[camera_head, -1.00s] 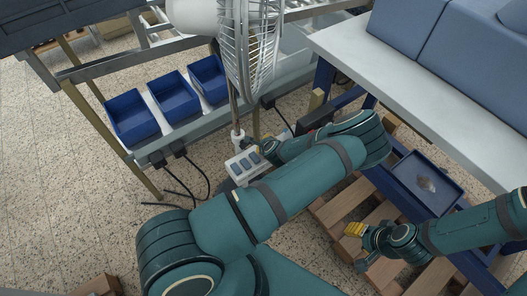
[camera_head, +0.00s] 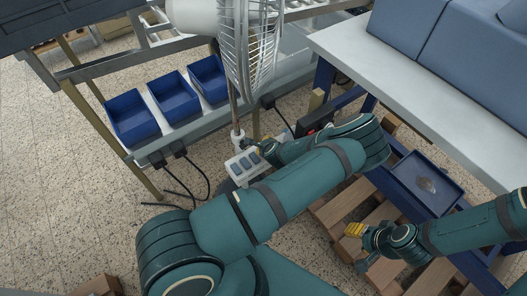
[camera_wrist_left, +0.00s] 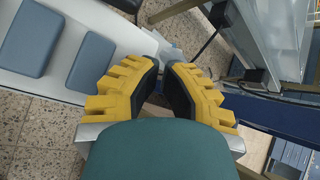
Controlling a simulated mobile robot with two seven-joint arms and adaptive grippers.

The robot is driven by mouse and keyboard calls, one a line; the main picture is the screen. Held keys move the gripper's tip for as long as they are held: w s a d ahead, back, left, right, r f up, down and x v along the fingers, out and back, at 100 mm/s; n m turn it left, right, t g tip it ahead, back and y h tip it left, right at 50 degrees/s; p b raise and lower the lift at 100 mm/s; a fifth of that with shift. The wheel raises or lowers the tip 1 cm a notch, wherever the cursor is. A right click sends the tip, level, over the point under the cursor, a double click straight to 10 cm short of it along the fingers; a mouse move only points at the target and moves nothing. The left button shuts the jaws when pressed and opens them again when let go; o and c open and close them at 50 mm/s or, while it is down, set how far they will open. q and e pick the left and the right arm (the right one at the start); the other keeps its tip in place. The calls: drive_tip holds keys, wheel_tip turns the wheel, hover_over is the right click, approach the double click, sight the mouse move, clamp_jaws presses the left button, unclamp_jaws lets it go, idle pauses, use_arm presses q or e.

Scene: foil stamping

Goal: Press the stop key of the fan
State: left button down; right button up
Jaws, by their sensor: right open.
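The white fan (camera_head: 247,50) stands at the top centre of the head view. Its white key box (camera_head: 232,166) with several blue-grey keys sits low on its pole. In the left wrist view the white key panel (camera_wrist_left: 62,62) fills the upper left, with two keys large in view; any lettering is unreadable. My left gripper (camera_head: 262,146) is at the far right end of the key box. Its yellow fingers (camera_wrist_left: 165,66) come together at their tips beside the panel, with nothing between them; contact cannot be told. My right gripper (camera_head: 355,247) is open and empty at the lower right.
Three blue bins (camera_head: 136,121) sit on a rack at the left. A white-topped table (camera_head: 420,75) stands at the right, with a blue tray (camera_head: 425,207) and wooden pallet slats (camera_head: 330,212) below. Black cables (camera_head: 207,180) lie on the floor.

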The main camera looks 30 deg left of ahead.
use_arm(q)
drive_tip(key=shift+r, duration=0.1)
drive_tip(key=shift+r+p, duration=0.6)
drive_tip(key=shift+r, duration=0.2)
drive_tip(key=shift+r, duration=0.1)
wheel_tip(320, 180, up, 5)
drive_tip(key=p, duration=0.3)
idle(0.9)
